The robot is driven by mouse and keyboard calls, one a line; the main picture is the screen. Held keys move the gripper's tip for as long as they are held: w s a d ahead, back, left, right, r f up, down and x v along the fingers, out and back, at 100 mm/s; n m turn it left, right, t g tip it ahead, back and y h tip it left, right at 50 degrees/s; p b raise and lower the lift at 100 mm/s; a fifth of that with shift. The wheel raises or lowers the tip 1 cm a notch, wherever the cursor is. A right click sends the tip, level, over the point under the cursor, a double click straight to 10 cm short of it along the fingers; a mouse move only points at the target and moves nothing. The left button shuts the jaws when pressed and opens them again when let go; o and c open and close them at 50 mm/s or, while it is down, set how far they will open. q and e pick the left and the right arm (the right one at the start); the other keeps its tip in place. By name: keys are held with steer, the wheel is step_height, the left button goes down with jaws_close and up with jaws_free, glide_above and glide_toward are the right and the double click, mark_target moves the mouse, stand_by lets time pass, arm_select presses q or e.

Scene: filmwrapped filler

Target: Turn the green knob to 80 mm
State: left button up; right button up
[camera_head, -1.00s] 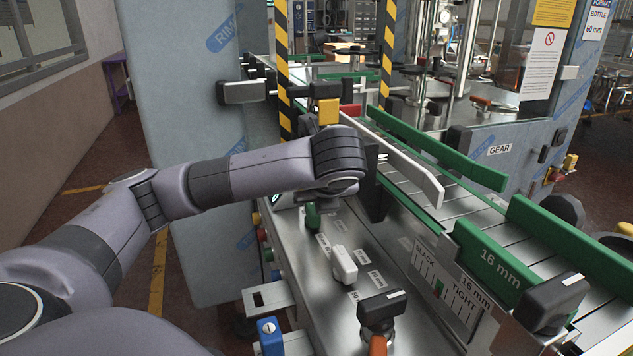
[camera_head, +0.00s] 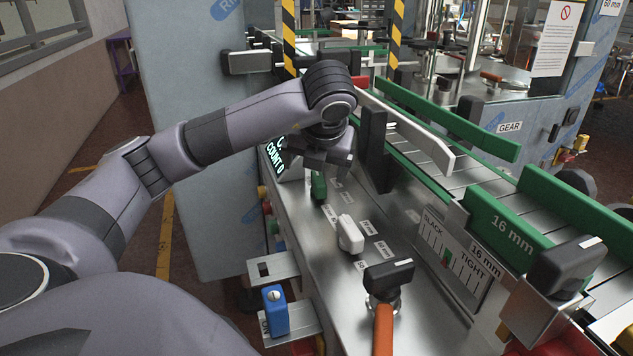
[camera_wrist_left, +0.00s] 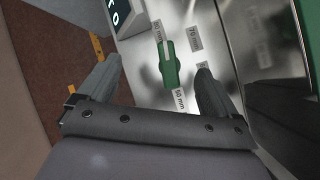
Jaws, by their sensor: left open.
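The green knob (camera_head: 318,186) stands on the sloping metal panel, just below my left gripper (camera_head: 328,158) in the head view. In the left wrist view the green knob (camera_wrist_left: 169,66) lies between the two spread fingertips of my left gripper (camera_wrist_left: 159,70), with a gap on both sides. A pale line on the knob's narrow upper end points up toward a small label (camera_wrist_left: 157,30) that looks like 80 mm, though its first digit is unclear. A 70 mm label (camera_wrist_left: 194,38) and a 50 mm label (camera_wrist_left: 180,99) sit around it. My right gripper is out of view.
A white knob (camera_head: 349,235) and a black knob (camera_head: 388,276) stand nearer on the panel. A counter display (camera_head: 277,158) is left of the gripper. A black bracket (camera_head: 374,150) and green guide rails (camera_head: 450,120) rise on the right. A blue block (camera_head: 275,310) sits front left.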

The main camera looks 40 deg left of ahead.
mark_target(316, 177)
arm_select(q)
steer(key=m+h, duration=0.1)
steer(key=a+m+h+b, duration=0.1)
steer(key=m, duration=0.1)
steer(key=shift+a+f+g, duration=0.15)
steer(key=shift+f+g, duration=0.05)
steer(key=shift+g, duration=0.1)
steer(key=m, duration=0.1)
steer(key=m+h+b, duration=0.2)
steer(key=shift+a+r+m, duration=0.25)
steer(key=shift+a+m, duration=0.1)
steer(key=shift+m, duration=0.05)
steer(key=m, duration=0.1)
steer(key=m+h+b, duration=0.1)
steer(key=r+m+h, duration=0.1)
steer(key=shift+s+a+m+b, duration=0.15)
steer(key=shift+a+m+b, duration=0.15)
steer(key=shift+b, duration=0.05)
steer(key=f+m, duration=0.1)
steer(key=w+d+f+m+h+b, duration=0.1)
steer(key=f, duration=0.1)
steer(key=f+m+h+b, duration=0.1)
steer(key=f, duration=0.1)
steer(key=shift+w+d, duration=0.15)
steer(key=shift+w, duration=0.25)
